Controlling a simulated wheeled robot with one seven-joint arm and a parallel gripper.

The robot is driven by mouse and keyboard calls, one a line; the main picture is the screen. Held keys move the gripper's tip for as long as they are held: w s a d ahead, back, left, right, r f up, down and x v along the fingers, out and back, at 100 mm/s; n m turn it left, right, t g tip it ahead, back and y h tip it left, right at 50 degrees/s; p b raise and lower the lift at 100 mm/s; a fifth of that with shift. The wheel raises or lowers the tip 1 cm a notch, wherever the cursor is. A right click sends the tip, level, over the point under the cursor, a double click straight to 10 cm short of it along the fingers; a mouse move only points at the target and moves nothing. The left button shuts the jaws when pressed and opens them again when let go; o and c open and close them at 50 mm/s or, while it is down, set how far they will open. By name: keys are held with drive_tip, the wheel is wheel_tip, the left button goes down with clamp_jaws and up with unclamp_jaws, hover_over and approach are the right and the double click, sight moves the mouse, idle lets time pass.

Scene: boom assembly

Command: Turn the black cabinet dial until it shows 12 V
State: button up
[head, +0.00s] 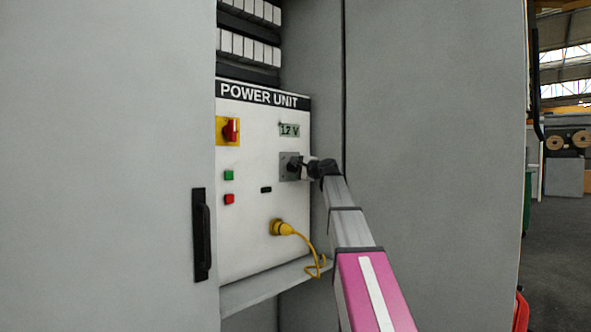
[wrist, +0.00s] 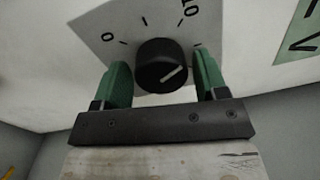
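The black dial (wrist: 160,62) sits on a grey square plate with printed marks. Its white pointer line slants toward the right in the wrist view. In the head view the dial (head: 293,165) is partly hidden by my gripper. The small green display (head: 289,130) above it appears to read 12 V; part of it also shows at the right of the wrist view (wrist: 300,38). My gripper (wrist: 163,75) is at the dial, with one green finger on each side of it. Narrow gaps seem to show between the fingers and the dial, so it looks open around it.
The white POWER UNIT panel (head: 245,225) also carries a red switch on yellow (head: 230,131), green and red buttons and a yellow plug (head: 280,227) with a hanging cable. Grey cabinet doors (head: 440,120) stand on both sides; a ledge (head: 270,285) runs below.

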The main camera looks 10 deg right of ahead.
drive_tip(key=shift+o, duration=0.2)
drive_tip(key=v, duration=1)
drive_tip(key=shift+s+d, duration=0.25)
drive_tip(key=shift+s, duration=0.05)
drive_tip(key=shift+s+d, duration=0.1)
